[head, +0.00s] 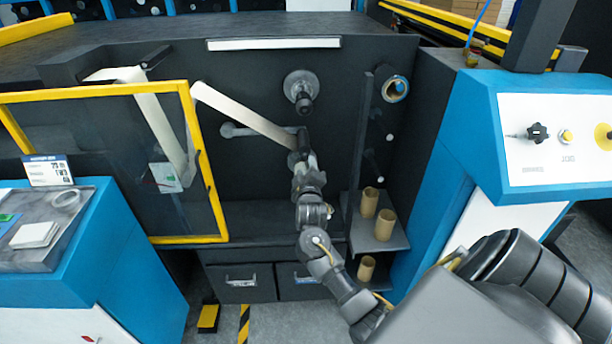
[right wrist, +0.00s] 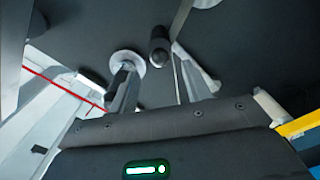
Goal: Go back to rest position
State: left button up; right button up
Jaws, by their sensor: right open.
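My right arm reaches up from the lower right in the head view. Its gripper (head: 303,152) is in front of the machine's dark panel (head: 250,75), just below a round metal spindle (head: 301,88). In the right wrist view the two fingers (right wrist: 160,80) stand apart with nothing visible held between them. A dark round knob end (right wrist: 159,48) shows beyond the fingers; whether they touch it, I cannot tell. A pale film strip (head: 245,115) runs from the yellow-framed door's top corner down to near the gripper. My left gripper is not in view.
Cardboard cores (head: 369,203) stand on the shelves right of my forearm. A yellow-framed clear door (head: 188,130) is at the left. A blue control console (head: 470,130) stands at the right, and a blue cabinet with a tray (head: 100,262) at lower left.

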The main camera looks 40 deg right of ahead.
jog(key=shift+v, duration=1.1)
jog(key=shift+w, duration=0.1)
